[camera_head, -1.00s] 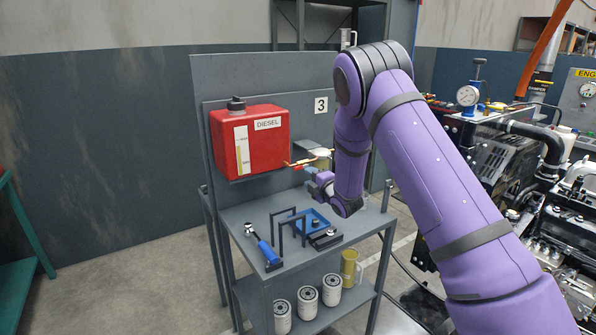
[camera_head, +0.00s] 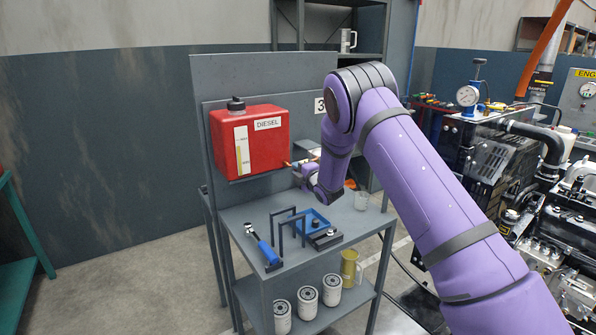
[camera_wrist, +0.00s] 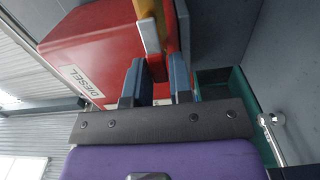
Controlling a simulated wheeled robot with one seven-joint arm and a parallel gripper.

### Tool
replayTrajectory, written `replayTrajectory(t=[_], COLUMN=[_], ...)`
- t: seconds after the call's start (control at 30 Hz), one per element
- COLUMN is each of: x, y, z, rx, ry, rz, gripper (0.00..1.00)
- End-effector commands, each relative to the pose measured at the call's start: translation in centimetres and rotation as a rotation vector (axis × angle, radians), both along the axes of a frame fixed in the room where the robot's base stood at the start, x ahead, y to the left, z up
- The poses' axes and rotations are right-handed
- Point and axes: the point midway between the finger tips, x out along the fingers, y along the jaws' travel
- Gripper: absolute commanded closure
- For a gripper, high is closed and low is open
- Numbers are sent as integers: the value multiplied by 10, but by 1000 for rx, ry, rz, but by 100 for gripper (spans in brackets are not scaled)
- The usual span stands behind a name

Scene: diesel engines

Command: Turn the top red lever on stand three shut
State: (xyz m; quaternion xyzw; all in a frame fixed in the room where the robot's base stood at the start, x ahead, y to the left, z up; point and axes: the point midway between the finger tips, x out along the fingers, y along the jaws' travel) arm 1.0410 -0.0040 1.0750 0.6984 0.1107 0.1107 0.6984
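The red DIESEL tank (camera_head: 249,140) hangs on the panel of stand three (camera_head: 265,77). A short brass-coloured pipe (camera_head: 288,164) comes out of its lower right side. My gripper (camera_head: 299,174) is beside that pipe, just right of the tank, and hides the valve area. The tank (camera_wrist: 85,40) also shows there on the left. I cannot make out the top red lever clearly. A small orange-red part (camera_head: 349,184) shows right of my gripper.
White filters (camera_head: 307,303) and a yellow jug (camera_head: 350,268) stand below. An engine (camera_head: 560,230) is at right.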

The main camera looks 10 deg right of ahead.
Motion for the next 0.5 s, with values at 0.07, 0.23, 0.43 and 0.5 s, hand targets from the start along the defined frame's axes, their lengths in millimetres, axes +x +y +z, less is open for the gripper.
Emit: replayTrajectory(t=[0.07,0.23,0.43,0.5], x=[0,0,0,0], y=[0,0,0,0], z=[0,0,1,2], rx=[0,1,30,57], ry=[0,0,10,19], rz=[0,0,0,0], gripper=[98,100,100,100])
